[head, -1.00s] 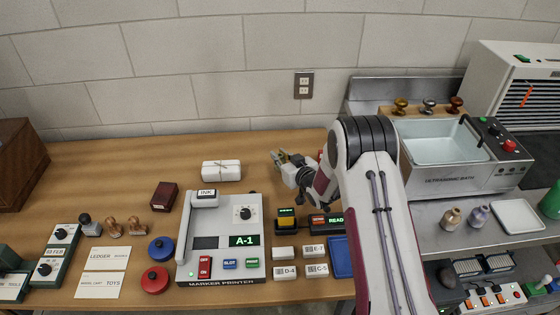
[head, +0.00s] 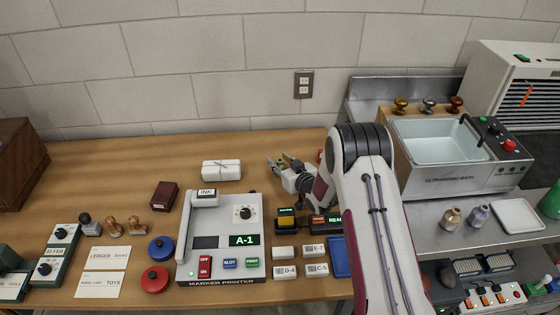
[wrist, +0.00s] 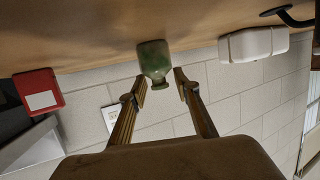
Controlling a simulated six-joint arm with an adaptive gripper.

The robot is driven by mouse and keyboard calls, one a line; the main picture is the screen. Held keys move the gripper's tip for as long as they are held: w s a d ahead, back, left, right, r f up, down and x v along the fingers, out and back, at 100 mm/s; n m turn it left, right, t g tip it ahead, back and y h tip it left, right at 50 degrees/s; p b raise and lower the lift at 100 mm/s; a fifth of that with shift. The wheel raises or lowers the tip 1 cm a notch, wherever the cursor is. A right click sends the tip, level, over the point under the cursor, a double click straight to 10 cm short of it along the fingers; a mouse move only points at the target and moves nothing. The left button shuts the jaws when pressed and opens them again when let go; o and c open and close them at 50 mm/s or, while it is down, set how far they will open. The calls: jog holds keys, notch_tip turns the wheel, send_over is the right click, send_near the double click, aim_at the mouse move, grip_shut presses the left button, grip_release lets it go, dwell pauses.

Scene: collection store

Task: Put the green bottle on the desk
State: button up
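The green bottle (wrist: 153,60) stands upright on the wooden desk (wrist: 90,25) in the wrist view, which shows the scene upside down. My gripper (wrist: 161,87) is open, with one finger on each side of the bottle's neck end and visible gaps between. Nothing is held. In the head view my gripper (head: 279,163) is low over the back of the desk (head: 110,170), right of the white parcel. The bottle is mostly hidden there by the gripper and cannot be made out clearly.
A white tied parcel (head: 221,170) lies left of my gripper. The marker printer (head: 220,240) and small label blocks (head: 285,272) are nearer the front. A steel bench with an ultrasonic bath (head: 455,165) is at right. The desk's back left is clear.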

aim_at(280, 160)
jog(key=shift+r, duration=0.2)
jog(key=shift+v, duration=1.5)
notch_tip(280, 160, up, 7)
dwell(0.4)
